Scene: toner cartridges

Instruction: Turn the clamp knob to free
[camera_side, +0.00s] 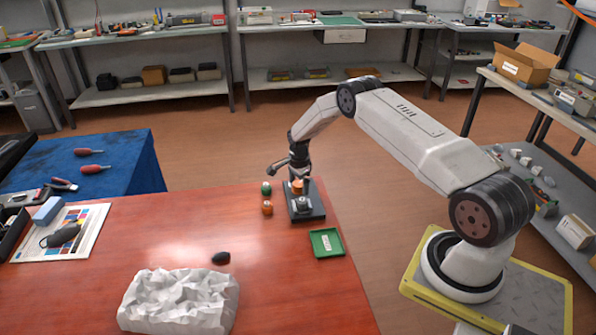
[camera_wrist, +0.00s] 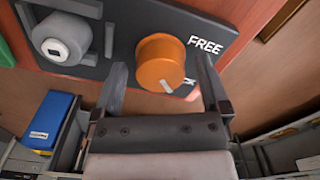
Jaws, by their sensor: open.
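The orange clamp knob (camera_wrist: 160,58) sits on a dark fixture plate (camera_wrist: 120,12) in the wrist view. A white pointer mark on the knob is at its lower edge, away from the white word FREE (camera_wrist: 205,46) at upper right. My gripper (camera_wrist: 162,66) is open, with one finger on each side of the knob; I cannot tell whether they touch it. In the side view the fixture (camera_side: 312,213) stands near the table's right edge, with my gripper (camera_side: 299,180) over the orange knob there. A second label below the knob is mostly hidden.
A grey cylinder (camera_wrist: 62,38) stands on the plate left of the knob. On the red table, a green-topped piece (camera_side: 266,188) and an orange piece (camera_side: 267,208) stand left of the fixture. A green tray (camera_side: 326,243) and crumpled white paper (camera_side: 180,302) lie nearer the front.

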